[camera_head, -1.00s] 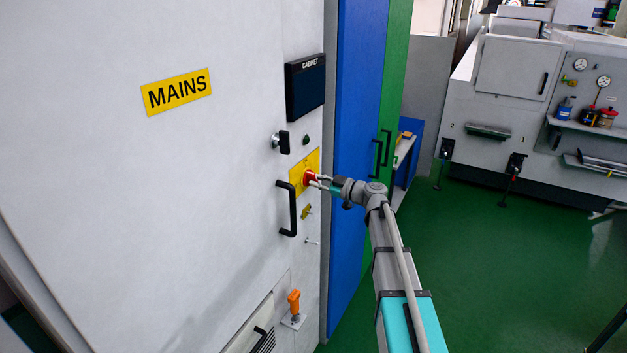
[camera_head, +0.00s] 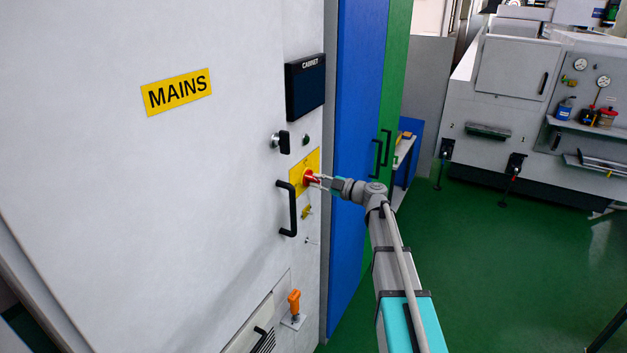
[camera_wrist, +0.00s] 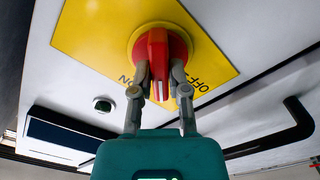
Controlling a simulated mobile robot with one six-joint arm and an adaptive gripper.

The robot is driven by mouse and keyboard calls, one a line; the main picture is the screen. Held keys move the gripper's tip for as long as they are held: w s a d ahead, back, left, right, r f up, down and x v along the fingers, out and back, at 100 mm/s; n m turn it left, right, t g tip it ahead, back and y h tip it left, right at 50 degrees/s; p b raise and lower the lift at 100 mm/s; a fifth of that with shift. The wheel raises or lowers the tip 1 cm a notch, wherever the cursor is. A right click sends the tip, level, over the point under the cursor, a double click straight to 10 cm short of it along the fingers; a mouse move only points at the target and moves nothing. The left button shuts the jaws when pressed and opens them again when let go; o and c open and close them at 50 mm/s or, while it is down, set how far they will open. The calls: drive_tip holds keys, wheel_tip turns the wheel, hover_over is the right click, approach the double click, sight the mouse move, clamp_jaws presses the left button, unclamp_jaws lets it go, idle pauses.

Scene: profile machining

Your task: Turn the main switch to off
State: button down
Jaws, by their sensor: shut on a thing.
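The main switch is a red rotary knob (camera_head: 309,177) on a yellow plate (camera_head: 297,180), set in the grey cabinet front marked MAINS. In the wrist view the red knob (camera_wrist: 158,52) stands on a round red base over the yellow plate (camera_wrist: 95,28). My gripper (camera_wrist: 160,80) has one finger on each side of the knob's handle and is shut on it. Part of the lettering shows: "OFF" to the right of the handle and "ON" partly hidden behind the left finger. The handle's white mark lies between the two words. In the head view my gripper (camera_head: 318,180) reaches the knob from the right.
A black door handle (camera_head: 288,208) is just below left of the switch. A black latch (camera_head: 281,142), a dark display (camera_head: 305,87) and an orange lever (camera_head: 294,302) are also on the cabinet. A blue panel (camera_head: 355,150) stands to the right. Green floor beyond is open.

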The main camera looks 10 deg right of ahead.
drive_tip(key=shift+n, duration=2.3)
drive_tip(key=c, duration=0.5)
unclamp_jaws()
drive_tip(key=shift+s+d, duration=0.15)
drive_tip(key=shift+v, duration=3.35)
